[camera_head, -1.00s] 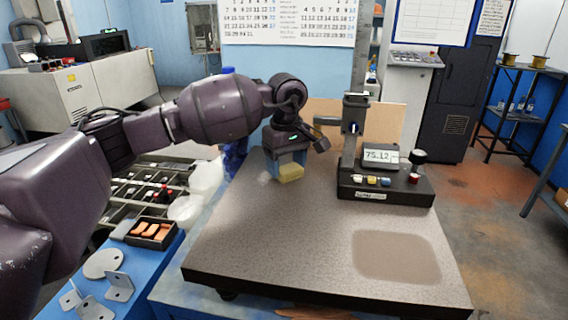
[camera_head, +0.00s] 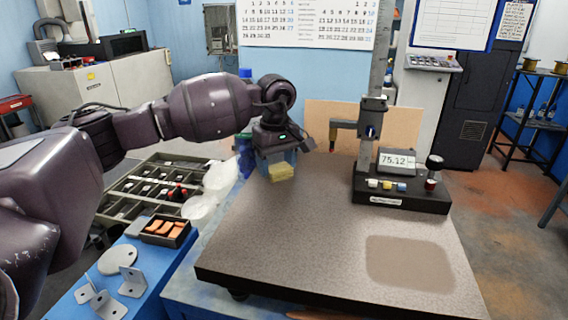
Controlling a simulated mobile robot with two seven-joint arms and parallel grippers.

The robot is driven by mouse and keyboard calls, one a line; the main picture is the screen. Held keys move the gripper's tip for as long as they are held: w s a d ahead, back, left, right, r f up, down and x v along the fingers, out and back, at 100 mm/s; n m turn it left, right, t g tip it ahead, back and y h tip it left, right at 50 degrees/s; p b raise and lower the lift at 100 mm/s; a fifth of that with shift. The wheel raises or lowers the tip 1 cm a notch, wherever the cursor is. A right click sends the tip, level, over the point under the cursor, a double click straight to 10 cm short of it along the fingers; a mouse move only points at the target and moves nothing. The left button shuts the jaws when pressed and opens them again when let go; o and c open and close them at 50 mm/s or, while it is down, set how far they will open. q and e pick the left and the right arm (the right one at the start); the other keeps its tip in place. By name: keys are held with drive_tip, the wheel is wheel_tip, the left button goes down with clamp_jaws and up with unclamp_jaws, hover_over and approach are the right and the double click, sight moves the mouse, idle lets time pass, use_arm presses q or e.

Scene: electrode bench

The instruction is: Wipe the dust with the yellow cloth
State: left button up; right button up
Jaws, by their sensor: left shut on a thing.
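The yellow cloth (camera_head: 281,172) is a small folded block at the underside of my left gripper (camera_head: 279,164). The gripper is shut on it and points down over the back left part of the granite plate (camera_head: 300,235). I cannot tell whether the cloth touches the plate. A dust patch (camera_head: 410,262), a darker rounded rectangle, lies at the front right of the plate, well apart from the cloth. My right gripper is not in view.
A measuring stand with a display (camera_head: 397,162) and a black base (camera_head: 400,194) stands at the plate's back right. Left of the plate are a compartment tray (camera_head: 150,185), a small box of orange pieces (camera_head: 165,231) and metal brackets (camera_head: 133,282). The plate's middle is clear.

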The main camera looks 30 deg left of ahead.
use_arm(q)
drive_tip(key=shift+s+a+f, duration=0.1)
drive_tip(key=shift+s+a, duration=0.1)
drive_tip(key=shift+a, duration=0.4)
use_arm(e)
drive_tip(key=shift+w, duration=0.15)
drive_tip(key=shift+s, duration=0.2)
use_arm(q)
drive_tip(key=shift+r, duration=0.75)
drive_tip(key=shift+r+p, duration=0.7)
drive_tip(key=shift+r, duration=0.7)
drive_tip(key=shift+r+p, duration=0.3)
drive_tip(key=shift+r, duration=0.6)
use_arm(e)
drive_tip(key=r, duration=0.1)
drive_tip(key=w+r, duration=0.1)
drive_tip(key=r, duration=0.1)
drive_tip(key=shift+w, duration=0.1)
